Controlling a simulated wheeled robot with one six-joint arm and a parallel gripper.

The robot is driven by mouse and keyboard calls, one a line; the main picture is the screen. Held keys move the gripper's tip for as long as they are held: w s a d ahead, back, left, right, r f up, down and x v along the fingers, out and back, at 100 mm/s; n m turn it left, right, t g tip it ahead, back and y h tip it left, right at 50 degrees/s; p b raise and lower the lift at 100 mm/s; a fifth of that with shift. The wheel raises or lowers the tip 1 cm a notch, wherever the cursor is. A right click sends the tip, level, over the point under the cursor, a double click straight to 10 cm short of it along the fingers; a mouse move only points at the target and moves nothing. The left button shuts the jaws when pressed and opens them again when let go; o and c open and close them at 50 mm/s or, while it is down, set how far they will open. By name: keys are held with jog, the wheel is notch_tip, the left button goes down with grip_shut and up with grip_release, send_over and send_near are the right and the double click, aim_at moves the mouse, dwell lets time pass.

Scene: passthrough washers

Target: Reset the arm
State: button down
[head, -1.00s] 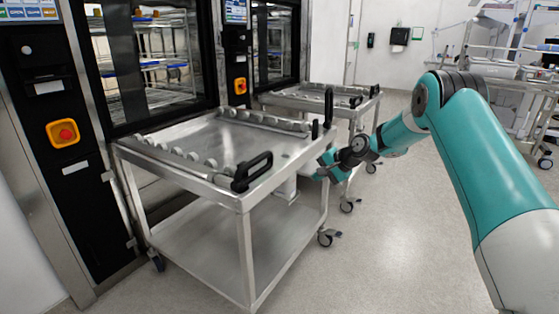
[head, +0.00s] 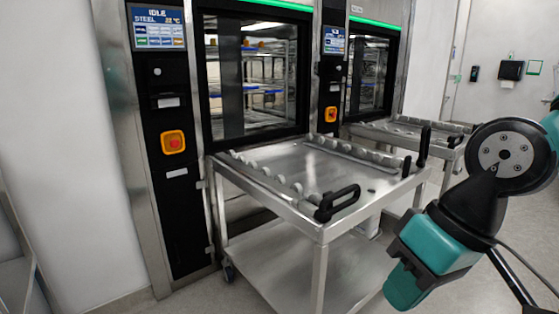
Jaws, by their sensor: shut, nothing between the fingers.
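My arm is folded in at the right of the head view, with a grey bolted disc at one joint. Its teal-and-black end, my gripper (head: 405,272), points down and left in front of the near cart's right side. It is shut and holds nothing; its separate fingers are hard to make out. It looks apart from the cart, though it overlaps part of it in the picture.
A steel cart (head: 285,208) with rollers and black handles stands at a washer (head: 255,75) whose panel (head: 157,28) reads IDLE. A second cart (head: 385,132) stands behind it, at another washer. A white wall fills the left.

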jog(key=s+n+p, duration=0.1)
jog(key=s+n, duration=0.1)
jog(key=s, duration=0.4)
notch_tip(320, 180, up, 14)
jog(key=p, duration=1.3)
jog(key=shift+w+d+f+g, duration=0.25)
jog(key=shift+g, duration=0.05)
jog(key=shift+f, duration=0.1)
